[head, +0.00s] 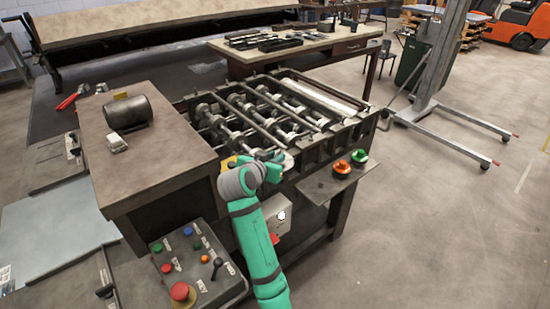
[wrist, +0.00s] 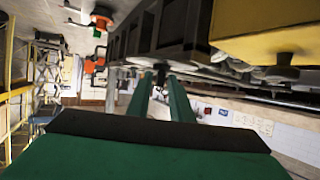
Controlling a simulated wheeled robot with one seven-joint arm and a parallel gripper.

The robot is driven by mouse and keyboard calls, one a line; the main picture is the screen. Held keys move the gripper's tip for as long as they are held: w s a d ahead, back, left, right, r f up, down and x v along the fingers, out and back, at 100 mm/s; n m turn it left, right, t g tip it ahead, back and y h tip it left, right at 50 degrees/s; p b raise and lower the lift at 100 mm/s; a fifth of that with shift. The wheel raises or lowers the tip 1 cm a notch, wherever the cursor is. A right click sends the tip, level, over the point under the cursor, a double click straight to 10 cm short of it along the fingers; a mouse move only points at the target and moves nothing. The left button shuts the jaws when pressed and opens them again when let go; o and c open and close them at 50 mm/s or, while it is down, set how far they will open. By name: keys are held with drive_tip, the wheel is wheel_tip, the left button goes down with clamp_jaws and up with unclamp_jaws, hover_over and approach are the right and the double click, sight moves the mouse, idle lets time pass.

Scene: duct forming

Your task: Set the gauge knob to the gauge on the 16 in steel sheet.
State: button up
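My gripper (head: 268,160) is at the front rail of the roll-forming machine (head: 270,110), seen from behind my arm. In the wrist view its two green fingers (wrist: 160,85) stand apart with a gap between them. A small dark knob-like thing (wrist: 160,70) shows at the fingertips; I cannot tell whether they touch it or whether it is the gauge knob. Any gauge marking is too small to read. A flat grey sheet (head: 50,235) lies at the left with a small label (head: 5,278); I cannot tell its width or gauge.
A control panel (head: 200,270) with buttons and a black lever stands at the lower left. A white box (head: 280,218) is on the machine's front. A brown cabinet top (head: 165,160) is left.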

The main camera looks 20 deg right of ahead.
drive_tip(key=shift+d+y, duration=0.1)
drive_tip(key=shift+y, duration=0.2)
clamp_jaws()
drive_tip(key=shift+s+d+n+t+y, duration=0.2)
drive_tip(key=shift+n+t+y, duration=0.5)
drive_tip(key=shift+n+y, duration=0.3)
drive_tip(key=n+y, duration=0.2)
drive_tip(key=d+n+t+y, duration=0.1)
drive_tip(key=n+y, duration=0.1)
drive_tip(key=shift+s+f+n+t+y, duration=0.15)
drive_tip(key=shift+n+t+y, duration=0.15)
drive_tip(key=shift+y, duration=0.1)
drive_tip(key=n+y, duration=0.1)
drive_tip(key=y, duration=0.1)
drive_tip(key=n+y, duration=0.1)
drive_tip(key=n, duration=0.1)
drive_tip(key=n+y, duration=0.2)
drive_tip(key=shift+d+f+y, duration=0.15)
drive_tip(key=shift+d+y, duration=0.15)
drive_tip(key=shift+g, duration=0.4)
drive_tip(key=shift+f, duration=0.1)
drive_tip(key=o, duration=0.6)
unclamp_jaws()
drive_tip(key=shift+r, duration=0.3)
